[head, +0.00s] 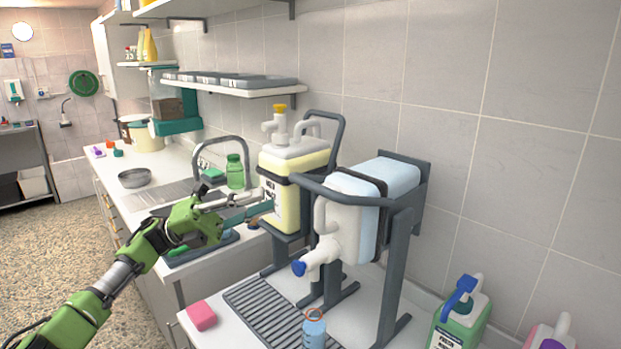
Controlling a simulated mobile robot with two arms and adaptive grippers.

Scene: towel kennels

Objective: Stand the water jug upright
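The water jug (346,217), white with a pale blue body, lies tipped on its side in a dark grey tilting stand (391,265). Its spout with a blue cap (299,267) points down to the left. The stand's curved handle bar (322,188) reaches out to the left above the jug. A small blue bottle (314,332) stands below the spout. My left gripper (262,201) is in front of the yellow jug, left of the handle bar. Its fingers look apart with nothing between them; I cannot tell whether they touch the yellow jug. My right gripper is out of view.
A yellow jug (285,204) stands upright in a similar stand just behind my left gripper. A slotted drain grate (262,305) and pink sponge (202,316) are on the front counter. A green jug (460,322) stands at right. The sink and tap (222,140) are behind.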

